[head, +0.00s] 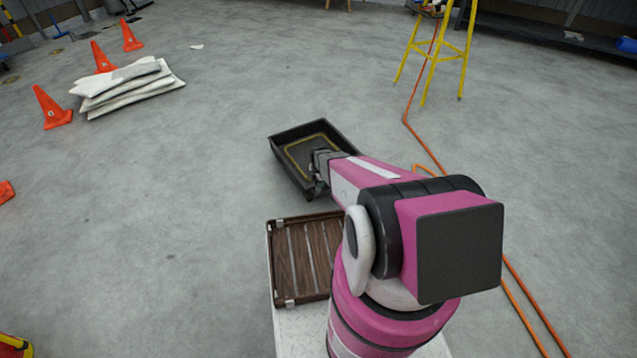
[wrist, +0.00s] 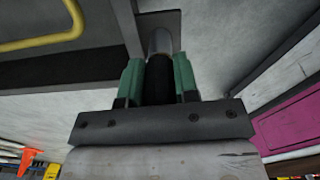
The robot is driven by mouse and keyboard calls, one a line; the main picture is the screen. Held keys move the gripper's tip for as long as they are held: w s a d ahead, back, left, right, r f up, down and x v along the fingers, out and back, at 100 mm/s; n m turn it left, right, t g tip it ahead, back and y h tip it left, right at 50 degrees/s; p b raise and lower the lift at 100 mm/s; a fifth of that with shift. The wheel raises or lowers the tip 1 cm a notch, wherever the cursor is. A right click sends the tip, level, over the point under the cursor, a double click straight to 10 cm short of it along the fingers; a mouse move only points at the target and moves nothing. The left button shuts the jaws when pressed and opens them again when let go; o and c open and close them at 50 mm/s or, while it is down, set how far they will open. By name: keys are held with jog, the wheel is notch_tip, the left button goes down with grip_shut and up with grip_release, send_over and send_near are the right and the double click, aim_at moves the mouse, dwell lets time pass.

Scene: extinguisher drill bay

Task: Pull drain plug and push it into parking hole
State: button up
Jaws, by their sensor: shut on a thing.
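My gripper (wrist: 158,76) has its two green fingers closed on the sides of a dark cylindrical plug (wrist: 160,82) in the wrist view. A shiny metal part shows just beyond the plug, against a dark flat bracket (wrist: 146,22). I cannot tell whether the plug is seated in a hole or free. In the head view my gripper (head: 318,172) is at the near right side of a black tray (head: 292,131) with a yellow line inside. The plug is hidden there by the gripper. I cannot make out the parking hole.
A brown slatted panel (head: 303,258) lies on my base in front of the arm. Orange cones (head: 50,108) and stacked white sacks (head: 125,88) are at the upper left. Floor left of the tray is clear.

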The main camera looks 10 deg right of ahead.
jog(key=o, duration=1)
notch_tip(320, 180, up, 11)
jog(key=shift+f, duration=0.1)
jog(key=s+r+m, duration=0.7)
jog(key=r, duration=0.2)
jog(key=s+r+m, duration=0.7)
jog(key=r+m, duration=0.1)
jog(key=r, duration=0.1)
jog(key=s+r+m, duration=0.7)
jog(key=r, duration=0.2)
jog(key=shift+s+m, duration=0.15)
jog(key=shift+m, duration=0.25)
